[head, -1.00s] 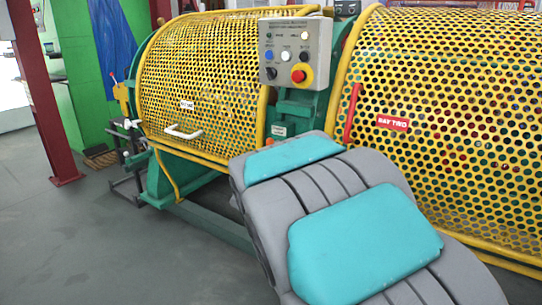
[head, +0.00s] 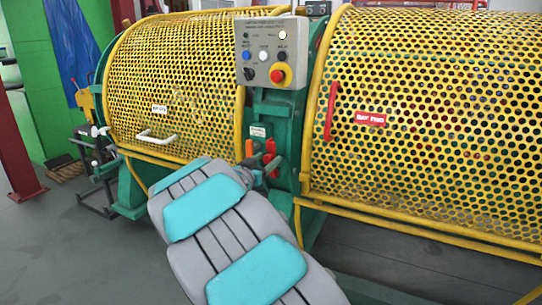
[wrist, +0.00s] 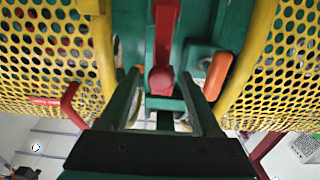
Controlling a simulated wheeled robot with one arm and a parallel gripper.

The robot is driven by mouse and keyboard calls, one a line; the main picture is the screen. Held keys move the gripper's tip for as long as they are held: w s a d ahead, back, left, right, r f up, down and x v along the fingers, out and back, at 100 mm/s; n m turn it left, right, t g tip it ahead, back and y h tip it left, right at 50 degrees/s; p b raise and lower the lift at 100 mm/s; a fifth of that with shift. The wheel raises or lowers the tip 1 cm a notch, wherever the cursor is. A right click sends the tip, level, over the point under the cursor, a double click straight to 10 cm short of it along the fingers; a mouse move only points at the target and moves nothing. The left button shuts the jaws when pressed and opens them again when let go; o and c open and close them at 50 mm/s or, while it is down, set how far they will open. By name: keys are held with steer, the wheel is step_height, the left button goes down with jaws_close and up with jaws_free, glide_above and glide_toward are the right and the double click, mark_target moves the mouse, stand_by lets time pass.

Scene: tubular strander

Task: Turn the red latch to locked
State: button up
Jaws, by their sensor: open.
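The red latch (wrist: 165,35) is a flat red bar with a round boss at one end, mounted on the green post between the two yellow guards. In the wrist view its boss lies between my fingertips, and the bar runs to the top edge. In the head view the latch (head: 270,148) is partly covered by my gripper (head: 265,167). My gripper (wrist: 160,77) is open, with one finger on each side of the boss. I cannot tell whether either finger touches it.
An orange handle (wrist: 217,75) stands close beside one finger. A red handle (head: 331,110) is on the right yellow guard (head: 430,130). A control box (head: 270,52) with a red knob hangs above the post. The left guard (head: 180,80) has a white handle (head: 156,138).

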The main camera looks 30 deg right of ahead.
mark_target(272, 155)
steer(key=shift+x, duration=2.05)
jaws_close()
